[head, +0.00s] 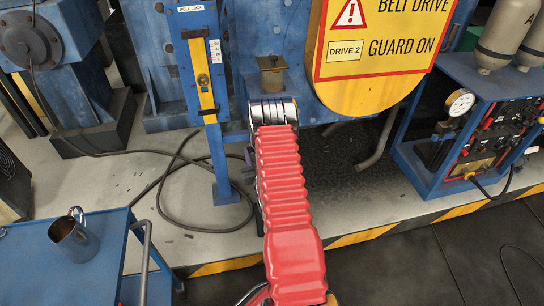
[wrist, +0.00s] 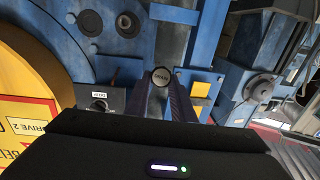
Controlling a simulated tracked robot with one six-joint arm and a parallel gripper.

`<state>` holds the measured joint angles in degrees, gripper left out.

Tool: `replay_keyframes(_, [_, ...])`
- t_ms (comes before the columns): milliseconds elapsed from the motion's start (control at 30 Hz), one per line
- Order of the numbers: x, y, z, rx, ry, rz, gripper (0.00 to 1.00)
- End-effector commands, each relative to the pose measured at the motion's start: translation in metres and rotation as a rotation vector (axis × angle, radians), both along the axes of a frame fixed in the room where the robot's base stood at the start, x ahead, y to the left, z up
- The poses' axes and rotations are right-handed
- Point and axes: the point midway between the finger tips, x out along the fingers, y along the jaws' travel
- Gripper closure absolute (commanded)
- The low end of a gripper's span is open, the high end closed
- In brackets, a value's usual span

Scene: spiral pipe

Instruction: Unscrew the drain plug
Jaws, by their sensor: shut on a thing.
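The drain plug (wrist: 161,75) is a dark round cap with a pale rim and small lettering, seen nearly end-on in the wrist view. It sits at the front of the blue machine. My gripper (wrist: 162,85) has its two purple-grey fingers on either side of the plug, shut on it. The plug appears still at the machine; its thread is hidden, so I cannot tell how far out it is. In the head view my red-sleeved arm reaches to the machine and hides the plug and most of the gripper.
A yellow belt guard (head: 365,90) stands right of my arm. A blue post with a yellow gauge plate (head: 203,75) stands close on its left. A blue cart (head: 85,255) with a metal cup (head: 74,240) is at lower left. A gauge panel (head: 480,125) stands right. A cable (head: 175,205) lies on the floor.

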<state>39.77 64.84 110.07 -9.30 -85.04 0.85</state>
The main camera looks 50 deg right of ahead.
Motion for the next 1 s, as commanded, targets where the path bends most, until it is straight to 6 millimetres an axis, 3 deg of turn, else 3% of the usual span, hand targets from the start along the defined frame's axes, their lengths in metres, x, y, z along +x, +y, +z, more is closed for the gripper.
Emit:
replay_keyframes(33, [0.011, 0.021, 0.012, -0.002, -0.001, 0.025, 1.0])
replay_keyframes(433, [0.063, 0.163, 0.085, -0.004, -0.001, 0.189, 1.0])
replay_keyframes(733, [0.082, 0.276, 0.137, -0.004, -0.001, 0.332, 1.0])
replay_keyframes(1000, [0.086, 0.376, 0.18, -0.001, -0.002, 0.471, 1.0])
